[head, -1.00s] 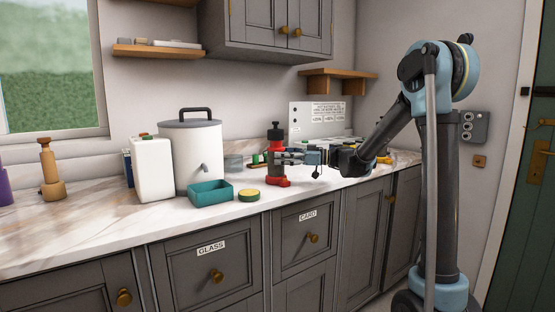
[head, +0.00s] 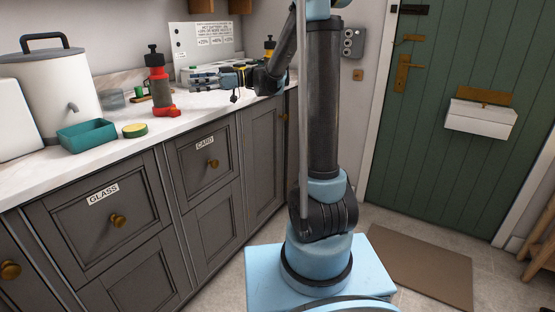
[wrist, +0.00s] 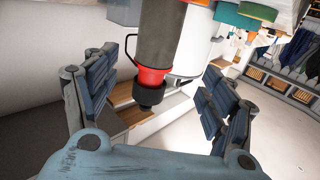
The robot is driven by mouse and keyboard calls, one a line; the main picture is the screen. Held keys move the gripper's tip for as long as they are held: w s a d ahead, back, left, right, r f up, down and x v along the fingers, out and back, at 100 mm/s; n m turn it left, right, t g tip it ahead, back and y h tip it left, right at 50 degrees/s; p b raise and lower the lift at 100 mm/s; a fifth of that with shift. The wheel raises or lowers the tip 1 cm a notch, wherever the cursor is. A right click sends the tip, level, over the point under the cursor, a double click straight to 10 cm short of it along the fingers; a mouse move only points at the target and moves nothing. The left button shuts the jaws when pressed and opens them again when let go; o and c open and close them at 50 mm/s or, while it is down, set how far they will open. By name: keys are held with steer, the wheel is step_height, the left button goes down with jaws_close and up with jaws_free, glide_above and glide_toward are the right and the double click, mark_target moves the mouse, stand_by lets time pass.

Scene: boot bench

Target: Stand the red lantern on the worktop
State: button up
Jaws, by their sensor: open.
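A teal tray (head: 88,137), a round yellow-green tin (head: 134,130) and a white dispenser (head: 50,95) stand left of the lantern. A translucent cup (head: 113,98) is behind. A sign board (head: 207,47) leans at the wall. Cabinets and a green door (head: 450,75) border the floor.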

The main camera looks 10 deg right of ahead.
steer(key=s+d+f+m+t+h, duration=0.2)
steer(key=s+d+f+m+h, duration=0.6)
steer(key=s+d+f, duration=0.5)
steer(key=s+d+f+m+t+h, duration=0.1)
steer(key=s+d+f+m+h, duration=0.8)
steer(key=s+d, duration=1)
step_height(320, 180, down, 4)
steer(key=shift+d+f+m+t+h, duration=0.3)
steer(key=shift+d+m+t, duration=0.1)
steer(key=shift+d+m, duration=0.4)
steer(key=shift+w+f, duration=0.15)
steer(key=shift+w, duration=0.25)
